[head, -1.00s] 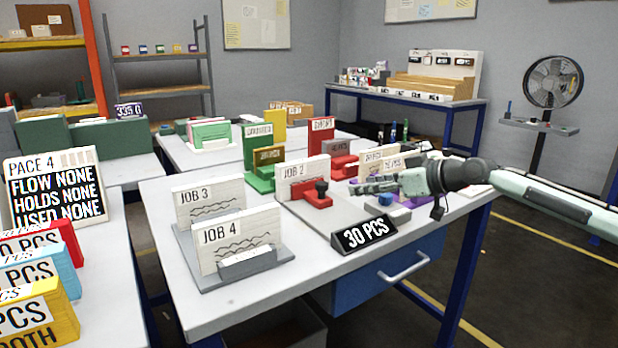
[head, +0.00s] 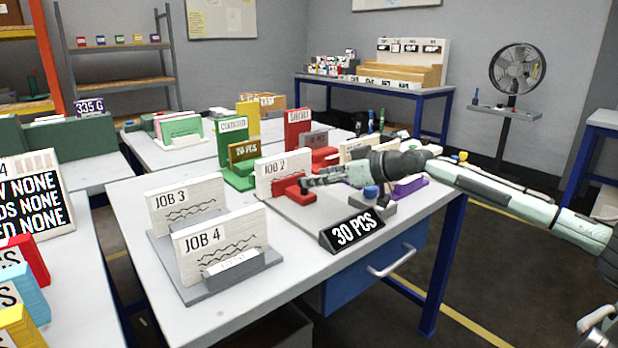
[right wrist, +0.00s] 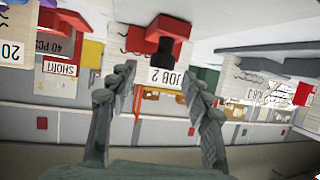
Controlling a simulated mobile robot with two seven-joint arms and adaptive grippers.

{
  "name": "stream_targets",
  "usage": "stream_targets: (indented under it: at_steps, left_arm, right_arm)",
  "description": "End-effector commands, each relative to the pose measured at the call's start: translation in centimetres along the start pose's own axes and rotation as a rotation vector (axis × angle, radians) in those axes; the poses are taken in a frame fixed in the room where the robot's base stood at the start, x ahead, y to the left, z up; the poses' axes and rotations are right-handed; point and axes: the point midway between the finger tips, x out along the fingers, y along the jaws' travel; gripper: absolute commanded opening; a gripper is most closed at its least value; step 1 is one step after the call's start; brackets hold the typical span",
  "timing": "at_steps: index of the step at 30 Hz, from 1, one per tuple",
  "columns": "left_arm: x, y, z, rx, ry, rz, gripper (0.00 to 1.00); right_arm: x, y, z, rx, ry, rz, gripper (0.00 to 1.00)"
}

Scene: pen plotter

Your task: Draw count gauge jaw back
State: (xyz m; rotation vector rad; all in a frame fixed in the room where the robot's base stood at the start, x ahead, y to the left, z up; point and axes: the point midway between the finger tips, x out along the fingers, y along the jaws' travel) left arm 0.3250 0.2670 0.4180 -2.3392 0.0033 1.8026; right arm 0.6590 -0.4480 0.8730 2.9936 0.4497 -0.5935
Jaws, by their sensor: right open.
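The count gauge is a grey plate (head: 300,213) on the near table, with a black "30 PCS" sign (head: 353,231) at its front edge. A red block, which looks like its jaw (head: 284,188), stands in front of the white "JOB 2" card (head: 270,172). My right gripper (head: 306,182) is open, with its fingertips at the red block's right side. In the right wrist view, upside down, the red block (right wrist: 176,26) and its dark knob (right wrist: 164,52) lie beyond and between the open fingers (right wrist: 161,78). Contact cannot be told. My left gripper is out of view.
A grey block with a blue knob (head: 371,192) sits under my right arm. "JOB 3" (head: 186,205) and "JOB 4" (head: 220,243) cards stand in a grey holder at left. Green and red card stands are behind.

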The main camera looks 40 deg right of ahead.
Motion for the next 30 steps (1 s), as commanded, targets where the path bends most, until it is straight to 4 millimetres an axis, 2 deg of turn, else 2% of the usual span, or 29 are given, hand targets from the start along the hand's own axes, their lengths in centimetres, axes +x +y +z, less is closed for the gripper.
stream_targets:
  at_steps: [9,21,30]
  left_arm:
    - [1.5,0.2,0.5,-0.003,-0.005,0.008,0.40]
    - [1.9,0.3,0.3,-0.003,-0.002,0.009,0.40]
    - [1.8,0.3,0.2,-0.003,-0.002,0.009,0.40]
  right_arm:
    - [3.0,-0.2,-0.2,-0.001,0.001,-0.003,0.49]
    - [3.5,-0.2,-0.1,-0.003,-0.002,-0.003,0.48]
    - [3.5,-0.2,-0.1,-0.003,-0.001,-0.003,0.11]
